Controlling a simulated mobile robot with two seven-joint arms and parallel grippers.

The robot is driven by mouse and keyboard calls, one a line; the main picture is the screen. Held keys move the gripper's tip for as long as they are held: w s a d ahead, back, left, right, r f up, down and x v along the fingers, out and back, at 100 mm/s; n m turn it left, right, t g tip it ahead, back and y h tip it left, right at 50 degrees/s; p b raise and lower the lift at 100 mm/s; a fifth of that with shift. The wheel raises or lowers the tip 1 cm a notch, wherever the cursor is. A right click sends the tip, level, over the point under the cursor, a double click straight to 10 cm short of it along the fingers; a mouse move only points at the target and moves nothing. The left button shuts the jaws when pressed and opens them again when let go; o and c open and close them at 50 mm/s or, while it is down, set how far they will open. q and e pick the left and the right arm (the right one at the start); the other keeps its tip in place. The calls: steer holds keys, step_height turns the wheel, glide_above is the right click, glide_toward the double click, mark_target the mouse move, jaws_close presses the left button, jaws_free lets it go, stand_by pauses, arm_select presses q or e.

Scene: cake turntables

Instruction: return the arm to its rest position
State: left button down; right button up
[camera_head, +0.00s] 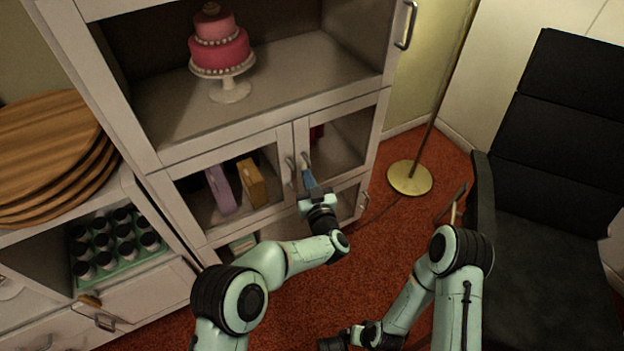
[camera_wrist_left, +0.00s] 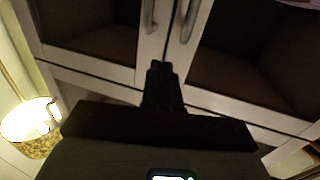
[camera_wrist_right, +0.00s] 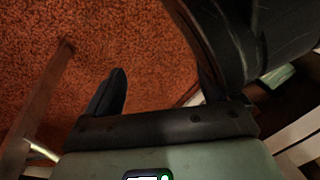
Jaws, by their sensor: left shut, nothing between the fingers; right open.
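My left gripper (camera_head: 308,178) is in front of the cabinet's two lower glass doors, close to their paired handles (camera_head: 298,162). In the left wrist view its fingers (camera_wrist_left: 162,78) are together with nothing between them, and the door handles (camera_wrist_left: 168,20) show just beyond the tips. I cannot tell whether the tips touch the doors. My right arm (camera_head: 425,285) is bent low at the front, with its hand near the bottom edge of the head view. In the right wrist view the right gripper (camera_wrist_right: 160,85) is open and empty above the red carpet (camera_wrist_right: 145,40).
A pink two-tier cake (camera_head: 220,50) stands on a white stand (camera_head: 231,90) on the cabinet shelf. A black chair (camera_head: 545,210) is at the right and a lamp base (camera_head: 409,178) beside the cabinet. Round wooden boards (camera_head: 45,140) are stacked at left.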

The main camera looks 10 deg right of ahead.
arm_select(q)
steer(key=s+d+p, duration=0.2)
steer(key=s, duration=0.7)
steer(key=shift+s+d, duration=0.25)
steer(key=shift+d, duration=0.1)
arm_select(e)
steer(key=shift+t, duration=0.5)
steer(key=shift+w+a+r, duration=0.2)
steer(key=shift+w+r, duration=0.15)
steer(key=shift+r, duration=0.25)
steer(key=shift+w+a+r, duration=0.2)
steer(key=shift+w+r, duration=0.1)
steer(key=shift+r, duration=0.35)
steer(key=shift+w+a+r, duration=0.2)
steer(key=shift+w+r, duration=0.15)
steer(key=shift+r, duration=0.25)
arm_select(q)
steer(key=shift+f, duration=0.1)
